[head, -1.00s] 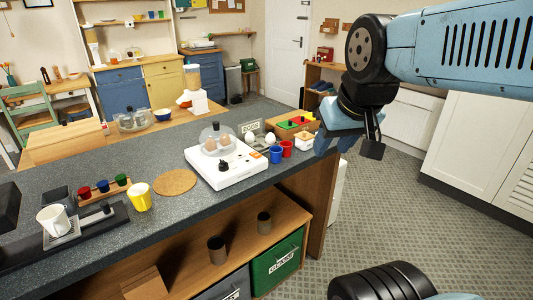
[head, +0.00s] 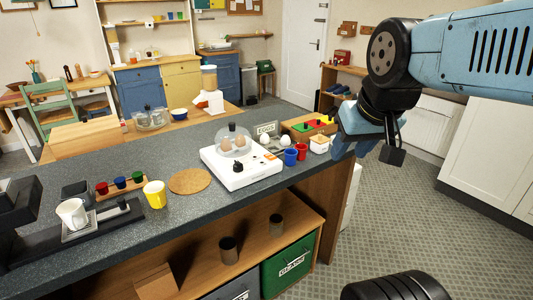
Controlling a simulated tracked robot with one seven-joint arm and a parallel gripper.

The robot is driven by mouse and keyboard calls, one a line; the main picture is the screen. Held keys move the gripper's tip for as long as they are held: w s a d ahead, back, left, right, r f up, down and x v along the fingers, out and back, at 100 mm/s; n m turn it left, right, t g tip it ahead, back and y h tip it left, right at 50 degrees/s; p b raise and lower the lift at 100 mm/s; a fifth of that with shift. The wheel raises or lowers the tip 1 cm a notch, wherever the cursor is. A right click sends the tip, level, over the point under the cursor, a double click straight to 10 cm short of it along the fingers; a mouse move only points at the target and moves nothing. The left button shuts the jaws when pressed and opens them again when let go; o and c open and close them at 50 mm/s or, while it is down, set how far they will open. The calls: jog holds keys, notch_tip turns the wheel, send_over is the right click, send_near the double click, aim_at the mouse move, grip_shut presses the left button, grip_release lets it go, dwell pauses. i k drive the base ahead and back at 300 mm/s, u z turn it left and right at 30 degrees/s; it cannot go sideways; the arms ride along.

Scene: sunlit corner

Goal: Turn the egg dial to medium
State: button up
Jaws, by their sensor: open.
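The egg cooker (head: 240,166) is a white, flat unit on the dark countertop, with brown eggs under a clear dome (head: 233,139). Its black dial (head: 238,166) is on the top near the front edge; its markings are too small to read. A sign reading EGGS (head: 266,129) and white eggs in cups (head: 285,140) stand behind it to the right. My gripper (head: 368,150) is at the right, past the counter's end, apart from the cooker. It is open and partly hidden by my own arm.
A blue cup (head: 290,157) and a red cup (head: 301,151) stand close to the cooker's right side. A cork mat (head: 190,181), yellow cup (head: 154,194) and white mug (head: 72,214) are to the left. Open shelves lie below the countertop (head: 200,215). The floor at right is clear.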

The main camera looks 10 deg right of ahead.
aim_at(238, 167)
jog(key=z, duration=0.45)
jog(key=k, duration=0.95)
jog(key=u, duration=0.75)
jog(key=i, duration=1)
jog(key=z, duration=0.05)
